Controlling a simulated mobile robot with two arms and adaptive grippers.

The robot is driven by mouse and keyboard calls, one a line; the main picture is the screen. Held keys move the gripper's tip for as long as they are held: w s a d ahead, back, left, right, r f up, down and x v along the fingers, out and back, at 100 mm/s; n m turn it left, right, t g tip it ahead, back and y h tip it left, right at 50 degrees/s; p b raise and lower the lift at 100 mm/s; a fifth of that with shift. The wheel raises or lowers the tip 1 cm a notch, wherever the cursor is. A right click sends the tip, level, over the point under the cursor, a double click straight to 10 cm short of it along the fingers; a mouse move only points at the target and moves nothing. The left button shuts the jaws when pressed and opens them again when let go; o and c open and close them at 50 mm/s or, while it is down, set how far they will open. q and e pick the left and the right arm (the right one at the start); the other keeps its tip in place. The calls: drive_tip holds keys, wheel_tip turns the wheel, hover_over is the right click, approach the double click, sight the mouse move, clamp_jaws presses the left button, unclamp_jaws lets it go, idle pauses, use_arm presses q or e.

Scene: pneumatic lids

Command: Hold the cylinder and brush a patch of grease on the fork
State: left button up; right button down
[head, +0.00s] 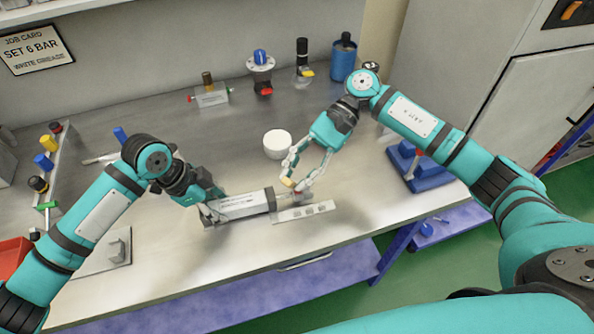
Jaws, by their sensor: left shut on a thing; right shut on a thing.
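The cylinder (245,205) is a grey barrel with dark ends lying on the bench near its front edge. My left gripper (207,212) is shut on its left end. The fork is at the cylinder's right end, largely hidden by my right gripper (294,186). My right gripper is shut on a small tan-tipped thing, seemingly the brush (288,182), held right at the fork. I cannot tell whether the tip touches the fork or whether grease is on it. A white round tub (277,144) stands behind the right gripper.
A flat metal plate with holes (306,211) lies right of the cylinder, near the front edge. Blue blocks (415,168) are at right, a red bin (14,256) at left.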

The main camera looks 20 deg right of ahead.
drive_tip(key=shift+s, duration=0.4)
drive_tip(key=shift+s, duration=0.35)
drive_tip(key=shift+w, duration=0.1)
drive_tip(key=shift+w+f, duration=0.1)
drive_tip(key=shift+w, duration=0.3)
drive_tip(key=shift+w, duration=0.1)
drive_tip(key=shift+w, duration=0.4)
drive_tip(key=shift+s, duration=0.15)
drive_tip(key=shift+s, duration=0.4)
